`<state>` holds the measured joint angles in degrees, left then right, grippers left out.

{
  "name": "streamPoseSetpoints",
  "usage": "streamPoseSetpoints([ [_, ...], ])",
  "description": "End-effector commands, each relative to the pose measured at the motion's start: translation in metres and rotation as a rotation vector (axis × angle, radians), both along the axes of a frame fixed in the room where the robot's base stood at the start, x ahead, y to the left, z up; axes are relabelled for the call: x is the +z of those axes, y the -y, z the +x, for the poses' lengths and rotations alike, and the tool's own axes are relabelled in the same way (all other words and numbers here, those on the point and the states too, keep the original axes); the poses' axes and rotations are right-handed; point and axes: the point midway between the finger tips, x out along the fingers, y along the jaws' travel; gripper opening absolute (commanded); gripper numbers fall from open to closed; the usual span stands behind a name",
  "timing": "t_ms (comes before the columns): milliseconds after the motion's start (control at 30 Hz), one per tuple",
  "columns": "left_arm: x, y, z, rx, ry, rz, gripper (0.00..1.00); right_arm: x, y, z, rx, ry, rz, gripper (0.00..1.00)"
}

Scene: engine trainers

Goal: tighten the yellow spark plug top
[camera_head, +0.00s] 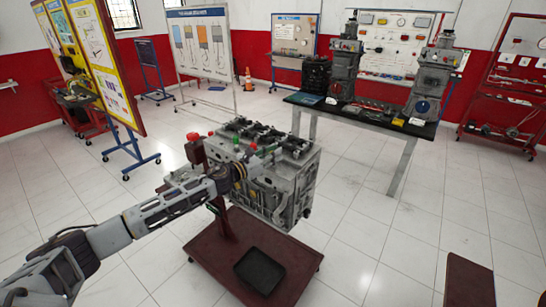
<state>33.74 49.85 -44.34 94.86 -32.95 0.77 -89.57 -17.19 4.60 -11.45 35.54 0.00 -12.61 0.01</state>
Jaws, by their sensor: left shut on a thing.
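A grey engine block (290,185) stands on a dark red wheeled stand in the middle of the camera_head view. Small coloured tops show along its upper near side, including a red one (211,133) and a green one (235,140). My left arm reaches in from the lower left. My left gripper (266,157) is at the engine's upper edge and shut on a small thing. That thing seems to be the yellow spark plug top, but the fingers hide it and its colour cannot be made out. My right gripper is not in view.
The stand's base (215,250) carries a black tray (259,270) below the engine. A black-topped table (365,112) with engine parts stands behind at the right. Display boards (202,45) line the back and left.

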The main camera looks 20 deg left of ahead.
Motion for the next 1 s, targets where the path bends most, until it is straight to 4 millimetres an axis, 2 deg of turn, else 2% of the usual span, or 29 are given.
streamPoseSetpoints([
  [333,0.000,-0.001,0.001,-0.108,0.003,0.000,0.00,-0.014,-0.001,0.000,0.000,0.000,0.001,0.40],
  [933,0.002,0.000,0.001,-0.138,0.003,-0.001,0.00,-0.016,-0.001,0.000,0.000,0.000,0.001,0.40],
  [967,0.002,0.000,0.001,-0.138,0.003,-0.001,0.21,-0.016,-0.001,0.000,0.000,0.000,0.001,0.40],
  [1000,0.002,0.000,0.001,-0.138,0.003,-0.001,0.26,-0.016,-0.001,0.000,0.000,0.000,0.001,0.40],
])
